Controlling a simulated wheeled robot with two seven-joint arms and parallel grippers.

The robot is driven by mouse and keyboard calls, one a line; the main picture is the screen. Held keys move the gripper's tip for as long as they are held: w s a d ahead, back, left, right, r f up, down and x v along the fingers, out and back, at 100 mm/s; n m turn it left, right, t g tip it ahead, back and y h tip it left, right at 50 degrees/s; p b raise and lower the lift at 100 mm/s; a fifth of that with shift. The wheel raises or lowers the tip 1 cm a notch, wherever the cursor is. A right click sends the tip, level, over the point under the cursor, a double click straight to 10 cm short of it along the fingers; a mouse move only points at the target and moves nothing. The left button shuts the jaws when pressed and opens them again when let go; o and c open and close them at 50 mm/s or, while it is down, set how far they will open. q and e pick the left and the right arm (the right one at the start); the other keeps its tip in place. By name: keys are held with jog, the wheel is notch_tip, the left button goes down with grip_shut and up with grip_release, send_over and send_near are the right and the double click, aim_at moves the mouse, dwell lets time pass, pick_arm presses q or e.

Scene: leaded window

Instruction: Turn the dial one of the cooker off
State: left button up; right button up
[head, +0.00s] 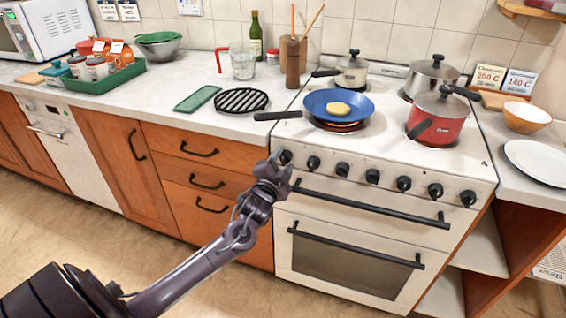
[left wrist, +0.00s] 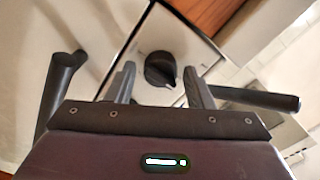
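The white cooker (head: 395,180) has a row of several black dials along its front. The leftmost dial (head: 285,157) is partly behind my left gripper (head: 277,163) in the head view. In the left wrist view, a black dial (left wrist: 160,69) shows between and beyond the two fingertips of my left gripper (left wrist: 160,85). The fingers are apart and hold nothing; I cannot tell whether they touch the dial. A front burner (head: 338,126) glows red under a blue pan (head: 337,104) with a round yellowish food (head: 338,109) in it. My right gripper is not in view.
A red pot (head: 436,118) and two steel pots (head: 352,71) (head: 430,75) stand on the cooktop. The black oven handle (head: 370,203) runs below the dials. The pan's handle (head: 278,116) sticks out left over the counter. A black trivet (head: 240,100) lies there.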

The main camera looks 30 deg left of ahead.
pick_arm(q)
jog(key=shift+o, duration=0.5)
jog(key=v, duration=0.7)
jog(key=shift+s, duration=0.4)
jog(key=shift+d, duration=0.1)
